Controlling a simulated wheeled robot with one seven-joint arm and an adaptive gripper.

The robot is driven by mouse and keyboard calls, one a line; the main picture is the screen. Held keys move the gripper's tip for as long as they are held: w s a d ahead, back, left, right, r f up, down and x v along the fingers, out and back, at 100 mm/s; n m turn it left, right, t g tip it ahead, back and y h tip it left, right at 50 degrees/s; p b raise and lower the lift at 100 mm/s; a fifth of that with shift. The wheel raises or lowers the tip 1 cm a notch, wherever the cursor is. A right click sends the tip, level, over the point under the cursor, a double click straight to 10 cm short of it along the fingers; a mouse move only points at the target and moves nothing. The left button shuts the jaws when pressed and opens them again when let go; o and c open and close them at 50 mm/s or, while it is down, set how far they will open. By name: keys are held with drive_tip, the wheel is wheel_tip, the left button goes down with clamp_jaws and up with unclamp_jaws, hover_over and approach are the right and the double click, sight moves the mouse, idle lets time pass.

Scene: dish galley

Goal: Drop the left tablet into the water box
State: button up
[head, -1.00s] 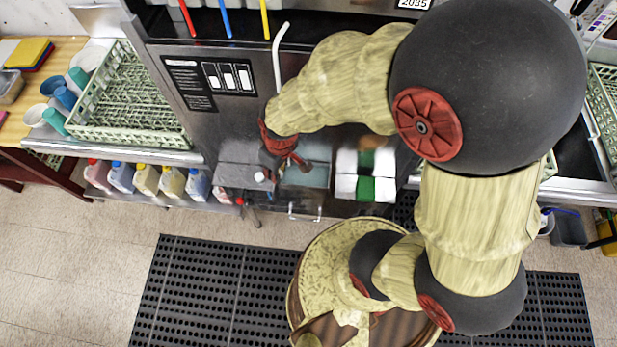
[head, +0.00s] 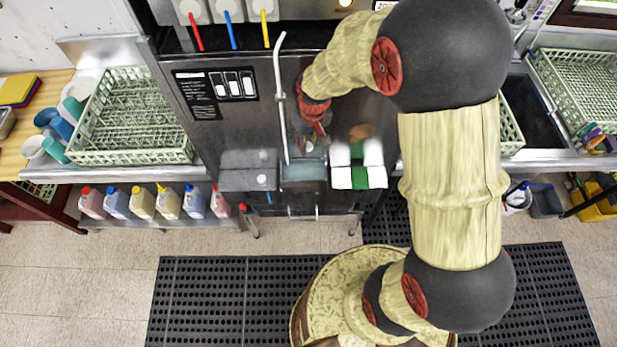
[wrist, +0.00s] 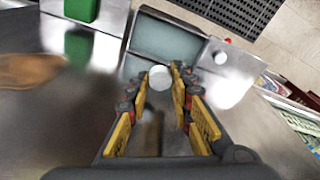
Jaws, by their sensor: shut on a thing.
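The water box (head: 303,173) is a small grey-green open box at the foot of the steel machine. It also shows in the wrist view (wrist: 168,38). My gripper (head: 312,143) points down close to the machine front, above the back of the water box. In the wrist view, my gripper (wrist: 159,77) is shut on a round white tablet (wrist: 159,78) between its fingertips. Another white tablet (head: 262,179) lies on the steel block (head: 235,181) left of the box, and it shows in the wrist view (wrist: 220,58). The held tablet is not clear in the head view.
A bent pale pipe (head: 280,95) runs down the reflective machine front (head: 225,130), just left of my gripper. Several coloured-cap jugs (head: 142,203) stand on a low shelf at left.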

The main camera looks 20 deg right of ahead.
drive_tip(key=shift+f, duration=0.1)
drive_tip(key=shift+f+b, duration=1.85)
drive_tip(key=shift+f, duration=1.1)
drive_tip(key=o, duration=0.9)
drive_tip(key=shift+r, duration=0.1)
drive_tip(key=r, duration=0.4)
drive_tip(key=s+r, duration=0.1)
drive_tip(key=r, duration=0.6)
drive_tip(key=shift+s+r, duration=0.35)
